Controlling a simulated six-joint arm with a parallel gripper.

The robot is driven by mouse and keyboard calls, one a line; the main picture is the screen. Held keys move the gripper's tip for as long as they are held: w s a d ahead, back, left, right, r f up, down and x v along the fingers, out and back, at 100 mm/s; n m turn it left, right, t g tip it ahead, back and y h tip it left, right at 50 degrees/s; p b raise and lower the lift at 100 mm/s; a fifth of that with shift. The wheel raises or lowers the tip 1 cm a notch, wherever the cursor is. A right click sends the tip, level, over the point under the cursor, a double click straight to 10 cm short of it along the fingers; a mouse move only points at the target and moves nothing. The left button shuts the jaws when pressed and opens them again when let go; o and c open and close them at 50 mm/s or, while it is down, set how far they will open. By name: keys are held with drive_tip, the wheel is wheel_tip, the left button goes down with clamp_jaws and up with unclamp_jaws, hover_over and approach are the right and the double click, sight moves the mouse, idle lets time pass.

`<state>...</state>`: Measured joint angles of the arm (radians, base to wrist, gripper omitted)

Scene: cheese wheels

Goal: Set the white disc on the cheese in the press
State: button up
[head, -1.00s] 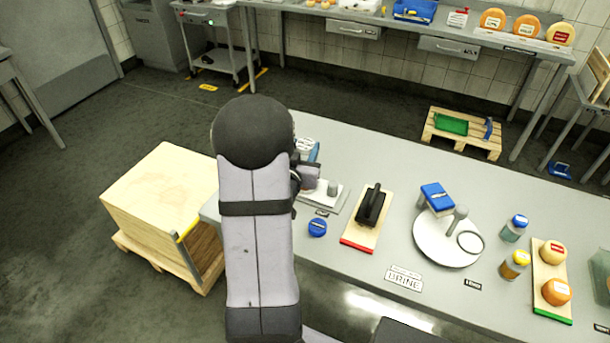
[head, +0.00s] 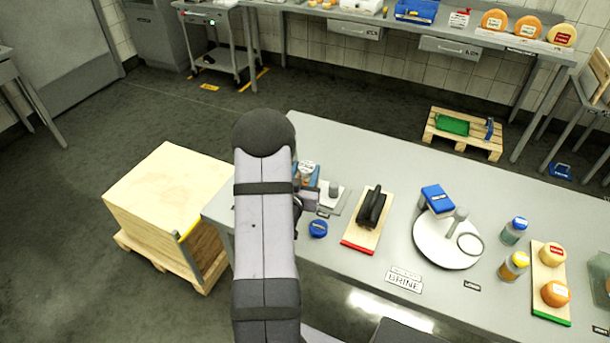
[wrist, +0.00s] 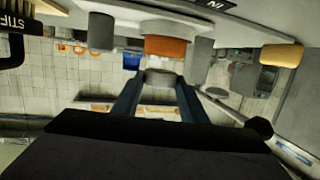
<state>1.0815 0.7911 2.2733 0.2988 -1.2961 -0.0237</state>
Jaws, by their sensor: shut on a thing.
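My gripper (head: 310,197) is over the left part of the table, partly hidden behind my arm. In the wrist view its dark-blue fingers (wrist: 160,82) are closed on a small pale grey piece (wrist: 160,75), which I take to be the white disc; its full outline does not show. Beyond the fingertips is an orange cheese (wrist: 166,47) against a pale white plate (wrist: 170,27). A gap shows between the held piece and the cheese. A grey cylinder (wrist: 102,30) stands to its left; it also shows in the head view (head: 333,188). The press is mostly hidden by my arm.
Farther right are a white round plate (head: 428,246) with a blue box, bottles and two small cheeses. A wooden crate (head: 165,190) stands left of the table.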

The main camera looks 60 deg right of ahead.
drive_tip(key=shift+f, duration=0.95)
drive_tip(key=shift+f, duration=0.2)
drive_tip(key=o, duration=1)
drive_tip(key=shift+o, duration=0.2)
drive_tip(key=shift+r, duration=0.25)
